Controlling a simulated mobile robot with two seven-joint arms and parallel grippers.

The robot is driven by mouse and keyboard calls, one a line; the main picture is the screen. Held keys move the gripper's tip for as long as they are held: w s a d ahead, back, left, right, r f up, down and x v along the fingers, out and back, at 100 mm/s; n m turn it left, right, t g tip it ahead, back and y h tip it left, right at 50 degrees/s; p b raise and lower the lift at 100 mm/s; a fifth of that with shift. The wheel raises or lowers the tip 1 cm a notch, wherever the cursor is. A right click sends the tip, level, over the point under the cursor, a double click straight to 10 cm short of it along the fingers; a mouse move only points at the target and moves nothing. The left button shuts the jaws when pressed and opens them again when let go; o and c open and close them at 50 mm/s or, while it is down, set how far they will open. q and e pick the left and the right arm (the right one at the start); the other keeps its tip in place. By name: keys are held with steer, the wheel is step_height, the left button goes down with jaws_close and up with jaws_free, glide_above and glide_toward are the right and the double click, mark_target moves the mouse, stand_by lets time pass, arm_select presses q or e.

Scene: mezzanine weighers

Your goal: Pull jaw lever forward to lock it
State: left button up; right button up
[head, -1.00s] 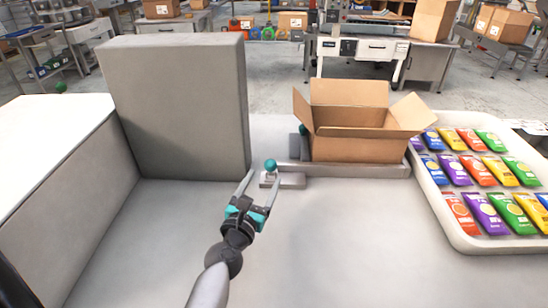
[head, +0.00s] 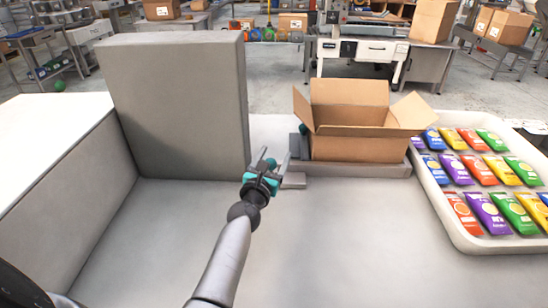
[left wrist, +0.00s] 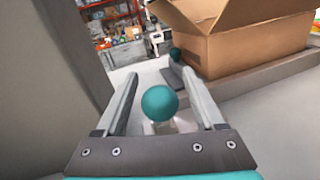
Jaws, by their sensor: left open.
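The jaw lever's teal ball knob (left wrist: 159,104) shows in the left wrist view between the two fingers of my left gripper (left wrist: 160,100), with a finger on each side and gaps around it. A second teal knob (head: 303,130) stands by the box's left side. My right gripper is not in view.
An open cardboard box (head: 349,120) sits on the fixture. A white tray (head: 435,205) of colourful packets is at the right. A tall grey block (head: 180,105) stands close left of the gripper. The front bench surface (head: 340,250) is clear.

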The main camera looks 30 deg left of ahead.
arm_select(q)
jaws_close()
stand_by(0.5)
stand_by(0.8)
